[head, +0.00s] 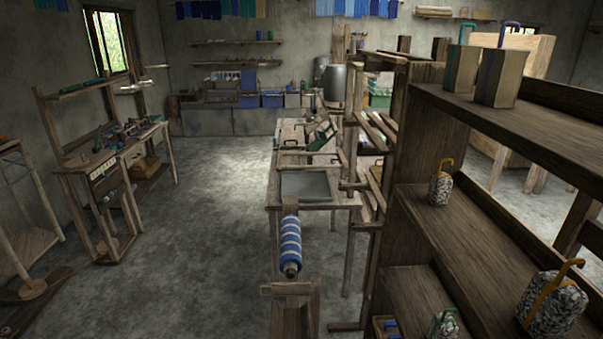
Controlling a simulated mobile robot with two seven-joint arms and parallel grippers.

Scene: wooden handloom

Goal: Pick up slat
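Neither of my grippers is in view. Several pale wooden slat-like pieces (376,131) rest slanted on a wooden rack (396,105) just left of the near shelf. I cannot tell which piece, if any, is the slat of the task. The lower parts of the rack are partly hidden by the shelf's side.
A dark wooden shelf (455,235) fills the right, holding speckled weights with hooks (440,189) and two box-shaped blocks (500,78). A long workbench (305,188) and a blue-striped roll (291,243) stand in the middle. A workbench (98,160) stands left. Open floor (215,205) lies between.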

